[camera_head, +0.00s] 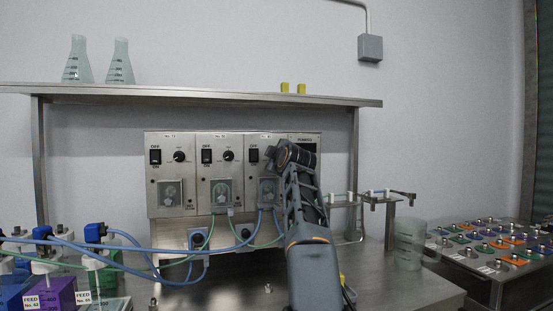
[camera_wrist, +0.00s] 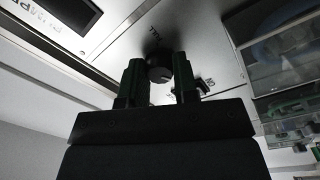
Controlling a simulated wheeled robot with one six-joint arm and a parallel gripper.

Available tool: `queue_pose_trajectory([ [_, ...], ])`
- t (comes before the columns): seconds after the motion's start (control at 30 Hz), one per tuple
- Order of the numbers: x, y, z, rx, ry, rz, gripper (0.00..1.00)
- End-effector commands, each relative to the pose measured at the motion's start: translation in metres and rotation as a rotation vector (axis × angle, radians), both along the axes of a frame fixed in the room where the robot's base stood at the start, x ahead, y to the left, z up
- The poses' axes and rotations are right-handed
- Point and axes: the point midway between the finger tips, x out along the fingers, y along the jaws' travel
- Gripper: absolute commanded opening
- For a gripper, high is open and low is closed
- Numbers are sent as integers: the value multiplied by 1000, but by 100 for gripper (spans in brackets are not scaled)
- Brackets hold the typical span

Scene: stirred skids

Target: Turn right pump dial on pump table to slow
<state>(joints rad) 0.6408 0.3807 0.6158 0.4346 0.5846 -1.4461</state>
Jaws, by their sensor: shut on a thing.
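The pump unit (camera_head: 185,210) is a metal box on the pump table (camera_head: 390,285) with several modules side by side, each with an OFF/ON switch and a dial. The right pump dial (camera_wrist: 159,74) is a dark round knob in the wrist view, between the two fingers of my gripper (camera_wrist: 159,84). My gripper is shut on it. In the head view my gripper (camera_head: 272,156) is against the right module, and my arm hides that dial. The pointer's setting cannot be read. Printed letters on the panel near the dial are only partly legible.
The other dials (camera_head: 181,156) (camera_head: 228,156) are uncovered. Blue and green tubes run below the pump heads to the bottles (camera_head: 60,292) at left. A clear beaker (camera_head: 409,245) stands right of my arm. A shelf (camera_head: 200,96) with flasks (camera_head: 78,62) spans above.

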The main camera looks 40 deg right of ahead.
Motion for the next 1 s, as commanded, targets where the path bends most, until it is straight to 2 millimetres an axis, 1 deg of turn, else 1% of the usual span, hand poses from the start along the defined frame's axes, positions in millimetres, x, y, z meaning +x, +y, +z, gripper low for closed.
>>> queue_pose_trajectory([
  [0.23, 0, 0, 0, -38, 15, 0, 4],
  [0.63, 0, 0, 0, -42, 16, 0, 4],
  [0.67, 0, 0, 0, -42, 16, 0, 30],
  [0.9, 0, 0, 0, -41, 17, 0, 53],
  [1.0, 0, 0, 0, -41, 17, 0, 53],
])
